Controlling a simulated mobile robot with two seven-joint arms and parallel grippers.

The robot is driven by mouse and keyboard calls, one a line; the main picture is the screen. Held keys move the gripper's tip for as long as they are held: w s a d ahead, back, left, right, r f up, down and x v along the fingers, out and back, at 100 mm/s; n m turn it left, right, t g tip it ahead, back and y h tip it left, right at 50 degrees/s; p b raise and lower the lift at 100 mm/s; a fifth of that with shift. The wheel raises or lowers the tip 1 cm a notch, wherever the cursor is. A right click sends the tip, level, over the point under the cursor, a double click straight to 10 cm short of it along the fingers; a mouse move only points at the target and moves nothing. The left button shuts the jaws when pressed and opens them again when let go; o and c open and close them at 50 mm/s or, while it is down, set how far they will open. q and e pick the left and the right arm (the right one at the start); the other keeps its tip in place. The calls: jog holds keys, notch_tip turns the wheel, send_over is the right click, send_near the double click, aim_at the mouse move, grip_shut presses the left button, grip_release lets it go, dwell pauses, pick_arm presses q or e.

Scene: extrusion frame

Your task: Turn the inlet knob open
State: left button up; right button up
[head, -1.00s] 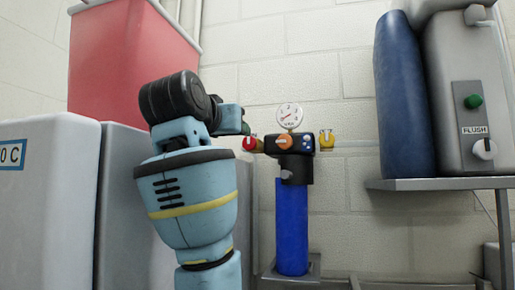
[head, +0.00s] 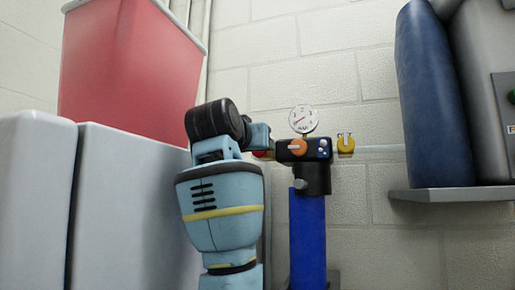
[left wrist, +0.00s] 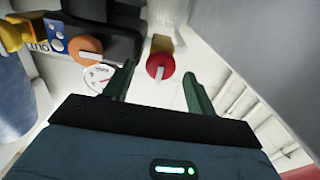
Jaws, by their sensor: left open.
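A red knob (left wrist: 160,66) with a pale bar handle shows in the left wrist view, on a brass fitting beside the black filter head. In the head view only a sliver of the red knob (head: 260,153) shows behind my left arm. My left gripper (left wrist: 159,73) is open, its two green fingers on either side of the red knob in that picture; no contact is visible. The orange knob (head: 297,146) is on the black filter head (head: 314,178), and the yellow knob (head: 345,143) is to its right. No label naming the inlet can be read. My right gripper is out of view.
A pressure gauge (head: 303,119) stands above the filter head, close to my left gripper in the wrist view. A blue cylinder (head: 308,240) hangs below. Grey boxes (head: 130,200) and a red bin (head: 125,70) are left; a shelf (head: 450,195) is right.

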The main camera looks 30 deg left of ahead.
pick_arm(q)
jog(key=shift+x, duration=1.1)
jog(key=shift+r, duration=0.1)
jog(key=shift+c, duration=0.5)
jog(key=c, duration=0.9)
jog(key=shift+o, duration=0.2)
jog(key=shift+s+a+f+n, duration=0.1)
jog(key=shift+n, duration=4.4)
jog(key=shift+a+f+n, duration=0.1)
jog(key=shift+n, duration=4.4)
